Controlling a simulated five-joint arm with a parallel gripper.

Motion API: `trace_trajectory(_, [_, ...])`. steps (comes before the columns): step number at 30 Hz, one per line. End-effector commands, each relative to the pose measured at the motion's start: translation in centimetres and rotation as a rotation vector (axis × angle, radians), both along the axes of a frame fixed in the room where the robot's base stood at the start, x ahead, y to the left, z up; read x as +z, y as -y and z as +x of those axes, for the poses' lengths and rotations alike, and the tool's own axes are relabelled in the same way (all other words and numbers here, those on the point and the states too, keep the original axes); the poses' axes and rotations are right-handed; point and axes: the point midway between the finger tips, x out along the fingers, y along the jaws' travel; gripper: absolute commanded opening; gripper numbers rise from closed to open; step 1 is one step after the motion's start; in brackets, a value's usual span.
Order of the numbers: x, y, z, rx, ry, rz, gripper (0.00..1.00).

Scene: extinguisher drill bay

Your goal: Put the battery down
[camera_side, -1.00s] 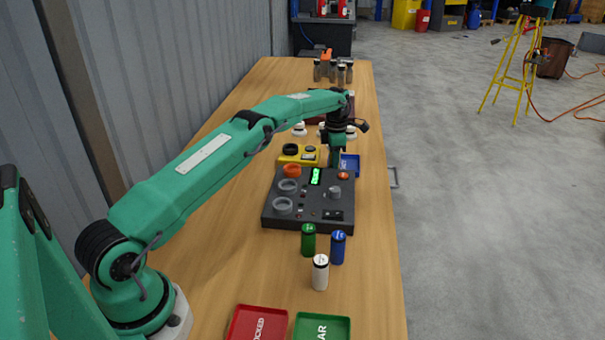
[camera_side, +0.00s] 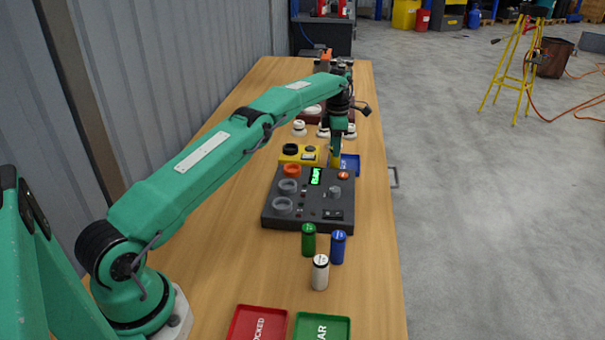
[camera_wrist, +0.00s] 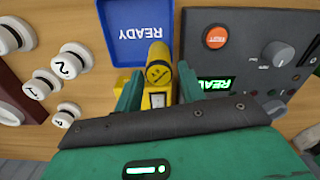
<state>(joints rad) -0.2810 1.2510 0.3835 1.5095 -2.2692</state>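The yellow battery (camera_wrist: 158,72) stands below my fingertips, and its lower end overlaps the near edge of the blue READY tray (camera_wrist: 117,30) in the wrist view. It looks upright at that tray's left part in the side view (camera_side: 335,159), where its foot is hard to make out. My gripper (camera_wrist: 160,84) is above it, with one finger on either side. Slim gaps show between the fingers and the battery, so the gripper looks open. The blue tray also shows in the side view (camera_side: 351,163).
The dark control panel (camera_side: 310,215) stands in front of the tray, and a yellow box (camera_side: 291,158) stands left of it. White round detectors (camera_side: 299,128) are behind. Green (camera_side: 308,242), blue (camera_side: 338,248) and white (camera_side: 320,273) batteries stand nearer, before red (camera_side: 258,323) and green (camera_side: 322,328) trays.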

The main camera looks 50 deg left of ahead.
Motion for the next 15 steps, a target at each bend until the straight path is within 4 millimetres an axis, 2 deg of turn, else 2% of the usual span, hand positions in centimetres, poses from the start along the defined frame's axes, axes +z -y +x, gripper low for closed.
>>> trace_trajectory(7, [1.7, -0.1, 0.0, 0.001, 0.003, 0.001, 0.39])
trace_trajectory(15, [2.4, -0.1, 0.0, 0.001, 0.001, 0.0, 0.39])
